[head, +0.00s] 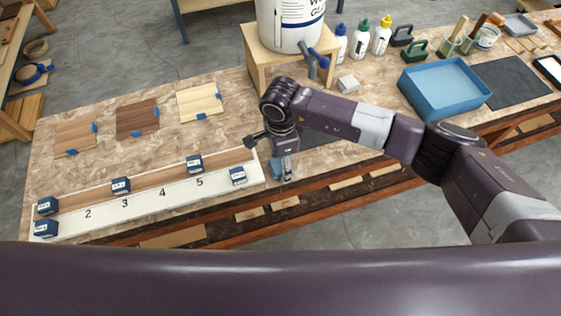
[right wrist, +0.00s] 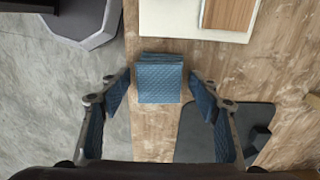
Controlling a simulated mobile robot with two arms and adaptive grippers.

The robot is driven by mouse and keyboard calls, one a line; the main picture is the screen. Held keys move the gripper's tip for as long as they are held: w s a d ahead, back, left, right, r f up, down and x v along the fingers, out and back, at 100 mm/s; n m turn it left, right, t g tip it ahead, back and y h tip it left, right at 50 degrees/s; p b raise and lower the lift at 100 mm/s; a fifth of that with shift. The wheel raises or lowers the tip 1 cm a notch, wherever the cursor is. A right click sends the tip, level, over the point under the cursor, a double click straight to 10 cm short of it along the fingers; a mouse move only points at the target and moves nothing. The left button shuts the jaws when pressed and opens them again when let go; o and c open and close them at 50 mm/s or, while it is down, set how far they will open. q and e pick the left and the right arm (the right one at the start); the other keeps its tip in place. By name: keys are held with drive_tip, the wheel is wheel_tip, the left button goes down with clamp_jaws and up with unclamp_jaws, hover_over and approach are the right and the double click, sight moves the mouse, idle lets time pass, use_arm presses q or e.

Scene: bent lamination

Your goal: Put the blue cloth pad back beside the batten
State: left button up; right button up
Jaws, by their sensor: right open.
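The blue cloth pad (right wrist: 160,84) is a quilted, layered square on the wooden bench top near its front edge. In the head view the pad (head: 276,168) is partly hidden by my right gripper (head: 285,172). In the right wrist view my right gripper (right wrist: 160,95) is open, with one finger on each side of the pad and a gap on both sides. The batten (head: 150,185) is a long brown strip on a white numbered board (head: 140,208); their right end lies just left of the pad. My left gripper is not in view.
Dark blue blocks (head: 120,185) stand along the batten and board. A dark mat (right wrist: 200,130) lies right of the pad in the wrist view. A wooden stand (head: 262,65) with a white bucket (head: 290,25) and a blue tray (head: 445,88) stand farther back.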

sight(280, 164)
drive_tip(key=shift+w+r, duration=0.1)
drive_tip(key=shift+r, duration=0.4)
wheel_tip(280, 164, up, 11)
drive_tip(key=b, duration=0.3)
drive_tip(key=shift+r, duration=0.1)
